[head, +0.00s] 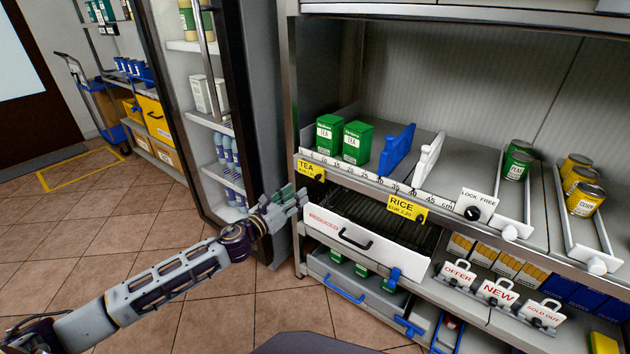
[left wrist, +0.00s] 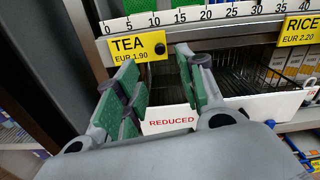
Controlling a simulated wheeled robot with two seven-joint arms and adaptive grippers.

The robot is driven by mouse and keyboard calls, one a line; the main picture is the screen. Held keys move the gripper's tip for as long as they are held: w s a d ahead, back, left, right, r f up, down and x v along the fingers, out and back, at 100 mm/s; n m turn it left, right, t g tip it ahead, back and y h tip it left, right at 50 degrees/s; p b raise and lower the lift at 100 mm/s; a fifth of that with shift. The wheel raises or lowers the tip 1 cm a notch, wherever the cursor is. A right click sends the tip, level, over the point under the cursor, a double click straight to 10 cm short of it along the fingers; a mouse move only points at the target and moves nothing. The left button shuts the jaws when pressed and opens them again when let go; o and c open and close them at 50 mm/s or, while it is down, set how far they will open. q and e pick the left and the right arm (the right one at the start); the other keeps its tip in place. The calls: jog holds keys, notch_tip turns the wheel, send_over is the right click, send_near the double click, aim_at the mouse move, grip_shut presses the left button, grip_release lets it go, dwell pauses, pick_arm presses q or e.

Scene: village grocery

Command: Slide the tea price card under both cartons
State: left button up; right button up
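The yellow tea price card (head: 311,170) hangs on the shelf's front rail near its left end, by the low end of the scale. In the left wrist view the card (left wrist: 138,49) reads TEA, EUR 1.90 and has a black round knob at its right. Two green tea cartons (head: 329,134) (head: 357,143) stand upright side by side on the shelf, behind and a little right of the card. My left gripper (head: 297,196) is open and empty, just below and in front of the card; its fingers (left wrist: 157,62) stand apart. My right gripper is out of view.
A blue divider (head: 396,150) and a white divider (head: 429,158) stand right of the cartons. The yellow rice card (head: 407,208) hangs further right on the rail. A white REDUCED drawer front (head: 343,230) lies below. A fridge (head: 215,120) stands left.

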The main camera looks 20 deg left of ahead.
aim_at(316, 179)
pick_arm(q)
jog(key=shift+x, duration=2.7)
jog(key=shift+b+x, duration=0.5)
jog(key=shift+x, duration=1.5)
jog(key=shift+w+d+f, duration=0.1)
jog(key=shift+w+d, duration=0.15)
jog(key=shift+w, duration=0.4)
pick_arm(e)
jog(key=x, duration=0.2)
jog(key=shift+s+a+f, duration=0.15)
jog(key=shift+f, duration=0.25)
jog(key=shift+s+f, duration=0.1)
pick_arm(q)
grip_shut()
